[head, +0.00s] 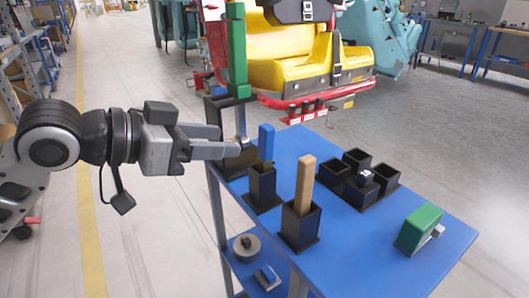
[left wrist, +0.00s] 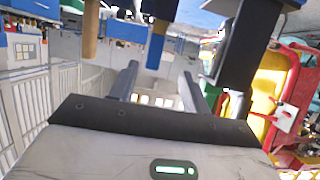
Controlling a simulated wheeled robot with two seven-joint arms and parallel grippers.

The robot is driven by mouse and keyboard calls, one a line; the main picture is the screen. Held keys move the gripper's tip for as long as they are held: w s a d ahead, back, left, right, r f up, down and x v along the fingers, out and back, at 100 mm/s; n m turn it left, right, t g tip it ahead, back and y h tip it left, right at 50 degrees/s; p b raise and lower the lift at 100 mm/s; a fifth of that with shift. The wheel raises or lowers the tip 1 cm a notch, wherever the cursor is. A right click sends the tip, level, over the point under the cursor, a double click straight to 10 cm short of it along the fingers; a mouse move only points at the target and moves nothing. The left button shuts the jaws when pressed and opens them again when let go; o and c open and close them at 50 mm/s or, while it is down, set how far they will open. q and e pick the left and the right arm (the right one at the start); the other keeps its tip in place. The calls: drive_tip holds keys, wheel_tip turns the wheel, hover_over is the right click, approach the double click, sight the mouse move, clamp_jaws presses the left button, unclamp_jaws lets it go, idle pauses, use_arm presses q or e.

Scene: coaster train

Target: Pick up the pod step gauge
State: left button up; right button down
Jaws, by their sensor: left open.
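No label shows which piece is the pod step gauge. A tall green stepped piece (head: 237,50) stands upright in a black holder at the blue cart's back left corner. A blue block (head: 266,142) and a tan block (head: 305,172) stand upright in black holders nearer the front. A green block with a grey part (head: 420,226) lies at the cart's right. My left gripper (head: 231,141) is open, level beside the tall green piece's holder, its fingers pointing right. In the left wrist view, nothing shows held between its fingers (left wrist: 158,85). My right gripper is out of view.
The blue cart top (head: 380,270) is bare at the front. A cluster of black open boxes (head: 340,170) stands at its back right. A yellow and red ride seat (head: 300,70) is close behind the cart. A lower shelf (head: 240,285) holds small parts.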

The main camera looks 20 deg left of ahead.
sight(261, 146)
use_arm(q)
drive_tip(key=x, duration=0.5)
drive_tip(key=shift+w+d, duration=0.1)
drive_tip(key=shift+s+d+f+x, duration=0.1)
drive_tip(key=shift+x, duration=0.9)
drive_tip(key=shift+s+d+f+x, duration=0.1)
drive_tip(key=shift+x, duration=0.9)
drive_tip(key=shift+s+d+x, duration=0.1)
drive_tip(key=shift+x, duration=0.9)
drive_tip(key=shift+a, duration=0.1)
clamp_jaws()
